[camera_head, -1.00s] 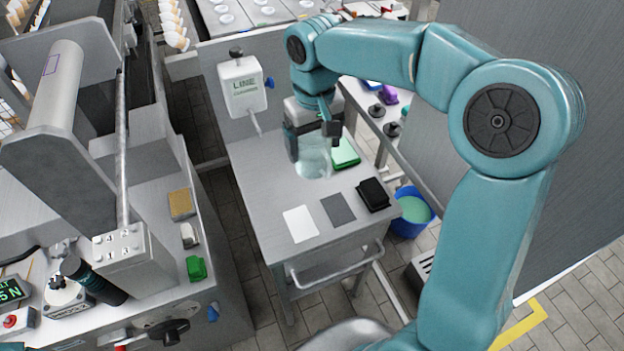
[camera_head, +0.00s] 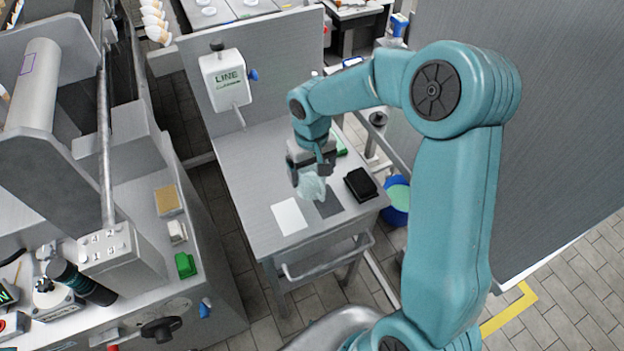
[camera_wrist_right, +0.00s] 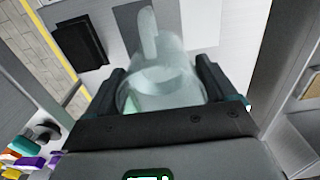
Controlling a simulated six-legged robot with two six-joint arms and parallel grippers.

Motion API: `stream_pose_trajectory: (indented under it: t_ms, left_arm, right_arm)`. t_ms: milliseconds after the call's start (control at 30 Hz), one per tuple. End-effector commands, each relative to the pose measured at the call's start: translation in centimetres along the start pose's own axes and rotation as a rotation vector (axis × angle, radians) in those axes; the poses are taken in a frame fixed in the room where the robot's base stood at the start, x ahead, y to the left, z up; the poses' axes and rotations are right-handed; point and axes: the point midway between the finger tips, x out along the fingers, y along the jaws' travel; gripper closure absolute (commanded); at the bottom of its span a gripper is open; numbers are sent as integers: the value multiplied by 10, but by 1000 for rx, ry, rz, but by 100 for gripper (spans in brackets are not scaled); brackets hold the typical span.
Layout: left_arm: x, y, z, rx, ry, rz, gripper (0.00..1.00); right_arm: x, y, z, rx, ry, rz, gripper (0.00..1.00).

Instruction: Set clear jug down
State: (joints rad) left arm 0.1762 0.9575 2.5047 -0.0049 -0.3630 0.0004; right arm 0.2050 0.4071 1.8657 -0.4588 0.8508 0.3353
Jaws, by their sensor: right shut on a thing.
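The clear jug (camera_head: 310,187) is a translucent, pale green-white vessel. My right gripper (camera_head: 312,172) is shut on it and holds it over the small grey table (camera_head: 238,160), by the white and dark grey squares. In the right wrist view the jug (camera_wrist_right: 160,75) sits between the two dark fingers of my right gripper (camera_wrist_right: 162,95), with its handle pointing up the picture. I cannot tell whether its base touches the table. My left gripper is not in view.
A white square (camera_head: 289,216), a dark grey square (camera_head: 328,203) and a black block (camera_head: 360,184) are on the table. A green item (camera_head: 341,146) is partly hidden behind my gripper. A blue bucket (camera_head: 396,212) stands right of the table. The table's left part is clear.

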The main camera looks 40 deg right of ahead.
Motion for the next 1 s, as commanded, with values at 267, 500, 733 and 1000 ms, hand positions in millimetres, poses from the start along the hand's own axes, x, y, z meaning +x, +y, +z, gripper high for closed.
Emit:
stream_pose_trajectory:
  t_ms: [267, 500, 733, 1000]
  left_arm:
    - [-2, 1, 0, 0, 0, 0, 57]
    - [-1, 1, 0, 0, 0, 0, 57]
    - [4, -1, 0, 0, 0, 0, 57]
    - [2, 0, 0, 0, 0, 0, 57]
  right_arm:
    - [38, 2, 1, -1, -2, 0, 56]
    - [44, 2, 0, 1, 1, 0, 56]
    - [48, 2, 0, 1, 1, 0, 56]
    - [46, 1, 0, 0, 0, 0, 0]
